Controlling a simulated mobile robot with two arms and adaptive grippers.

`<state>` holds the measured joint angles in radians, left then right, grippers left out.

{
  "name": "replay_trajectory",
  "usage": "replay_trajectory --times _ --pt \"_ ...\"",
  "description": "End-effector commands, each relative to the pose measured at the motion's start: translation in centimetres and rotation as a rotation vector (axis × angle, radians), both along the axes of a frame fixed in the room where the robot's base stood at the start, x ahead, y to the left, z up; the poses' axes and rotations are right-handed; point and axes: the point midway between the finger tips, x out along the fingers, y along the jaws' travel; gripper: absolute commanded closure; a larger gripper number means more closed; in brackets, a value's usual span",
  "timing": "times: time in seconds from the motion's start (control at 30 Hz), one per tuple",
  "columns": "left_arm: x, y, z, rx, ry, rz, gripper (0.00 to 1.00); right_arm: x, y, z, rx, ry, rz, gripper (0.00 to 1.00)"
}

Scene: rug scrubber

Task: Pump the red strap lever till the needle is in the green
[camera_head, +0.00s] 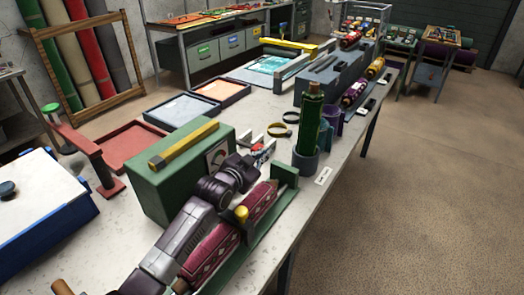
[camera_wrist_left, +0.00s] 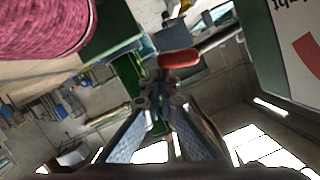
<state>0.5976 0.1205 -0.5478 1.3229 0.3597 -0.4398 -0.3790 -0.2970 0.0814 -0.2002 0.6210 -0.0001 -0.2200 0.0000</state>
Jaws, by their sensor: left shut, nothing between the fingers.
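My left gripper (camera_head: 258,157) reaches over the rolled pink rug (camera_head: 212,252) beside the green box (camera_head: 165,190). In the left wrist view its fingers (camera_wrist_left: 162,88) are shut and empty. The red lever (camera_wrist_left: 180,59) appears just beyond the fingertips there; I cannot tell whether they touch. In the head view only a bit of red shows by the fingers. The gauge (camera_head: 217,155) is on the box's end, partly behind my arm. Its white face with a red arc (camera_wrist_left: 308,52) is cut off in the wrist view. The needle cannot be read. My right gripper is out of view.
A green bottle (camera_head: 311,122) stands in a grey cup just beyond the rug. Two yellowish rings (camera_head: 280,129) lie nearby. A yellow-topped bar (camera_head: 184,143) lies on the box. A blue box (camera_head: 40,215) and red stand (camera_head: 85,150) are on the left.

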Motion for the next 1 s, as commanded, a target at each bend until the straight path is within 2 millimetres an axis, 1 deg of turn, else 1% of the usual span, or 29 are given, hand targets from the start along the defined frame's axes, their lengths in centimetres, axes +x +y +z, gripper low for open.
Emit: replay_trajectory --times 0.03,0.27,0.5,0.7,0.83,1.0 --pt "-0.5 0.4 0.8 0.003 0.005 0.002 1.00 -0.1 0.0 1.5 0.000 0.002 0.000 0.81" --pt "-3.3 1.8 1.6 0.000 0.001 0.002 1.00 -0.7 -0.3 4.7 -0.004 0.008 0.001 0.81" --pt "-6.3 3.2 2.5 -0.001 -0.004 0.000 1.00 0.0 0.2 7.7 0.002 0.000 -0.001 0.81" --pt "-8.0 4.1 2.7 -0.002 -0.004 0.001 1.00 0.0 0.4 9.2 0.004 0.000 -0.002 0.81" --pt "-8.5 4.3 2.7 -0.003 -0.006 0.000 1.00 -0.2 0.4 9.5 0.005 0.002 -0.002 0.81" --pt "-8.7 4.4 2.7 -0.003 -0.008 0.000 1.00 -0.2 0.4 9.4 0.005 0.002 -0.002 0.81"
